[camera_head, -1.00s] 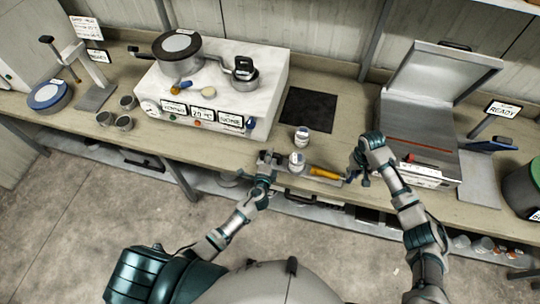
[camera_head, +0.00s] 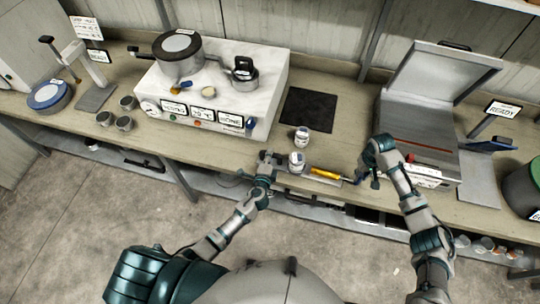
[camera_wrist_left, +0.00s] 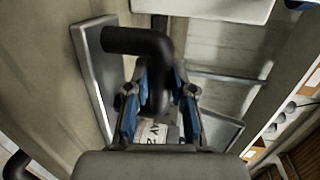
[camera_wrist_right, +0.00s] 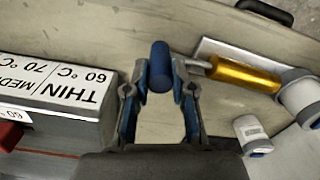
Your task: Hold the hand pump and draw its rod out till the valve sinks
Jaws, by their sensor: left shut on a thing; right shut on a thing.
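The hand pump has a yellow barrel (camera_head: 325,174) lying along a pale base at the bench's front edge, beside a white canister (camera_head: 297,162). The barrel also shows in the right wrist view (camera_wrist_right: 246,76). A stretch of thin rod shows between it and a blue grip (camera_wrist_right: 160,66). My right gripper (camera_head: 367,179) is shut on this blue grip. My left gripper (camera_head: 265,174) is shut on a black bent handle (camera_wrist_left: 150,45) fixed to a grey plate (camera_wrist_left: 92,75), at the base's left end. I cannot make out the valve or its position.
A second white jar (camera_head: 302,136) stands behind the pump. A lidded metal machine (camera_head: 420,130) with a label panel stands close behind my right gripper. A white console (camera_head: 205,105) with pots is at the left. A dark mat (camera_head: 309,109) lies clear at the back.

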